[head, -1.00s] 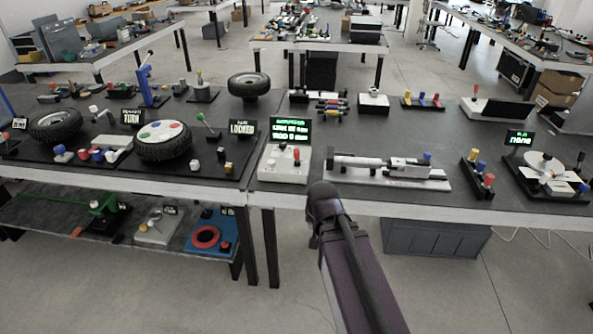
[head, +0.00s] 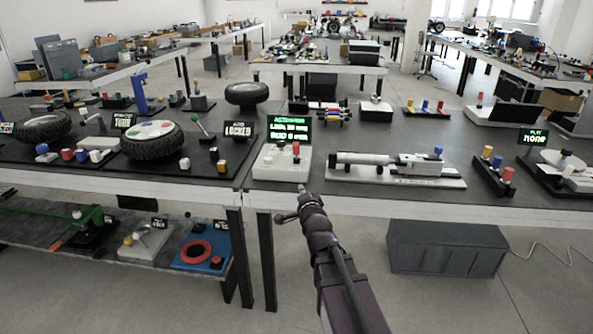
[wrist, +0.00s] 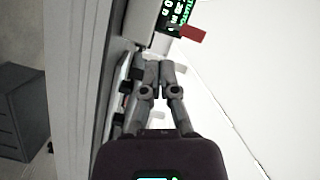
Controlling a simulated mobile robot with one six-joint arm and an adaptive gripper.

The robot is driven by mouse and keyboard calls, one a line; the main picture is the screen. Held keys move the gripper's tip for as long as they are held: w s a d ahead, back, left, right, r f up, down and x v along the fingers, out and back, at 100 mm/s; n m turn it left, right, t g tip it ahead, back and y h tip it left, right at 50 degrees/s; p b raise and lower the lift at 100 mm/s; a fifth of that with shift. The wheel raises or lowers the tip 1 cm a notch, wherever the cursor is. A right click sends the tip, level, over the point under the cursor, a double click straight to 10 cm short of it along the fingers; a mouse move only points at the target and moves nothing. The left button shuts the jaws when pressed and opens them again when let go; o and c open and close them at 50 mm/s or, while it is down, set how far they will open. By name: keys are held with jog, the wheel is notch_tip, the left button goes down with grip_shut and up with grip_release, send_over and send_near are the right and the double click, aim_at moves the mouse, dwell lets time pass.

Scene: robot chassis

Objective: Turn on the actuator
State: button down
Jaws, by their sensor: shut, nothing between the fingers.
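The actuator's control box (head: 280,172) is a white block near the table's front edge, with a red knob (head: 296,148) and a white knob on top. Behind it stands a black screen with green text (head: 289,130), whose heading appears to read "actuator". My gripper (head: 302,190) is shut and empty, just in front of the box at the table's edge. In the wrist view, the shut fingers (wrist: 160,66) point toward the screen (wrist: 176,14) and the red knob (wrist: 191,33). No contact with the knobs shows.
A long grey-white cylinder device (head: 395,167) lies right of the box. Left are a tyre with a coloured disc (head: 152,142) and a screen reading "locked" (head: 239,130). A lower shelf (head: 130,255) is at left. A dark cabinet (head: 447,248) stands under the right table.

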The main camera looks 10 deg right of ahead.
jog(key=shift+d+r+m+t+h+b, duration=0.2)
jog(key=shift+m+t+h+b, duration=0.1)
jog(key=shift+m+t+b, duration=0.8)
jog(key=shift+d+r+m+t+h+b, duration=0.1)
jog(key=shift+r+m+t+h+b, duration=0.15)
jog(key=shift+m+t+b, duration=0.85)
jog(key=shift+w, duration=0.15)
